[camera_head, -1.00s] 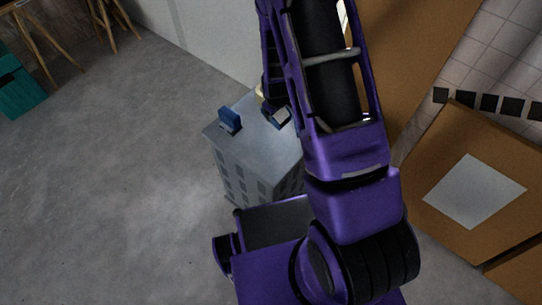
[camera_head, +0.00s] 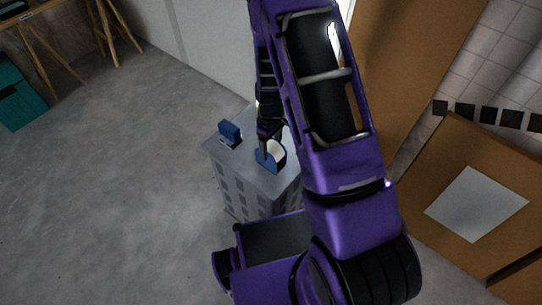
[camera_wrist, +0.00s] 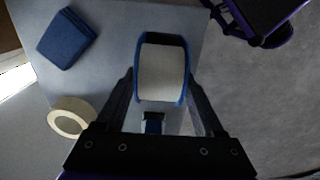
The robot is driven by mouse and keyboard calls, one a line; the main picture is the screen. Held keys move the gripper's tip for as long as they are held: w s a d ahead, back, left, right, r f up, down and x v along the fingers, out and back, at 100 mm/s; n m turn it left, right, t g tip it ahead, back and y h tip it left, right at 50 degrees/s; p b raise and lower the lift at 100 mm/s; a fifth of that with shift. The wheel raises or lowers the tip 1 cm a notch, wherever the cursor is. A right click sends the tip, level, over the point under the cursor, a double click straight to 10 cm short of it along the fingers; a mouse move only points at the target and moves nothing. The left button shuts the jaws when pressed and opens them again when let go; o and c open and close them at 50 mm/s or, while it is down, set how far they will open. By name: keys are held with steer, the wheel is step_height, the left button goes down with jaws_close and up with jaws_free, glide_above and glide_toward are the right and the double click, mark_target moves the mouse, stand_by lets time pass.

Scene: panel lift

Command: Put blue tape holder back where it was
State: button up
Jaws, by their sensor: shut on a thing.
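The blue tape holder (camera_wrist: 162,70) with a white roll in it sits between the fingers of my gripper (camera_wrist: 161,95) in the wrist view. My gripper is shut on its sides. In the head view the holder (camera_head: 271,162) is at the front part of the grey cabinet's top (camera_head: 236,158), below my gripper (camera_head: 266,146). I cannot tell whether it touches the top or hangs just above it.
A dark blue block-like item (camera_wrist: 67,38) lies on the cabinet top left of the holder. A cream tape ring (camera_wrist: 71,117) lies nearby. A brown panel with a pale square (camera_head: 477,204) is at right. Open grey floor (camera_head: 110,190) is at left.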

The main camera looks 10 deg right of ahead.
steer(key=shift+f, duration=1.95)
steer(key=o, duration=1.3)
step_height(320, 180, up, 12)
steer(key=shift+p, duration=0.4)
